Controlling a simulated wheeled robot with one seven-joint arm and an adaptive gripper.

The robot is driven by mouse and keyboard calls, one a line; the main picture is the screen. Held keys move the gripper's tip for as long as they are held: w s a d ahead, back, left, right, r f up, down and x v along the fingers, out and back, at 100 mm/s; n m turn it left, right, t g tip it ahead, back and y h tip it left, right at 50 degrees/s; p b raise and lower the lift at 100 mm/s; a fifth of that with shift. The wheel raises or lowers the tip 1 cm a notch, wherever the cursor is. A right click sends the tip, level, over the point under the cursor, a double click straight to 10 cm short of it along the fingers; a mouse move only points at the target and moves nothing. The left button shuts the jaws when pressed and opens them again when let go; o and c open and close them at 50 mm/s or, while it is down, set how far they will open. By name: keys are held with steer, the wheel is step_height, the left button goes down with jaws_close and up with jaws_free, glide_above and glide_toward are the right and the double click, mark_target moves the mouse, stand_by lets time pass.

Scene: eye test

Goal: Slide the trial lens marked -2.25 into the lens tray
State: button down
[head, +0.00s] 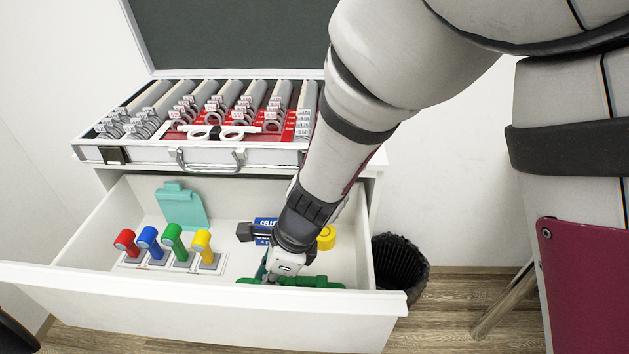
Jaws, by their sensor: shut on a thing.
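The lens tray is an open silver case (134,155) on top of the cabinet, with rows of trial lenses (187,108) standing in grey slots. Their labels are too small to read, so I cannot pick out the one marked -2.25. My gripper (269,278) is low inside the open drawer, in front of and below the case. It is shut on a green object (318,282) lying near the drawer's front wall. My gripper hides part of this object, and the fingertips are hard to make out. No lens shows in my gripper.
The pulled-out drawer (200,318) holds stamps with red, blue, green and yellow handles (174,240), a teal clipboard-like piece (182,206), a blue box (264,226) and a yellow roll (326,238). A black bin (399,262) stands right of the drawer. The case's lid (235,35) stands open.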

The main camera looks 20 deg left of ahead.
steer(key=shift+f+b, duration=1.2)
steer(key=shift+f, duration=0.4)
steer(key=c, duration=1.7)
jaws_free()
steer(key=v, duration=1.2)
steer(key=shift+d, duration=0.1)
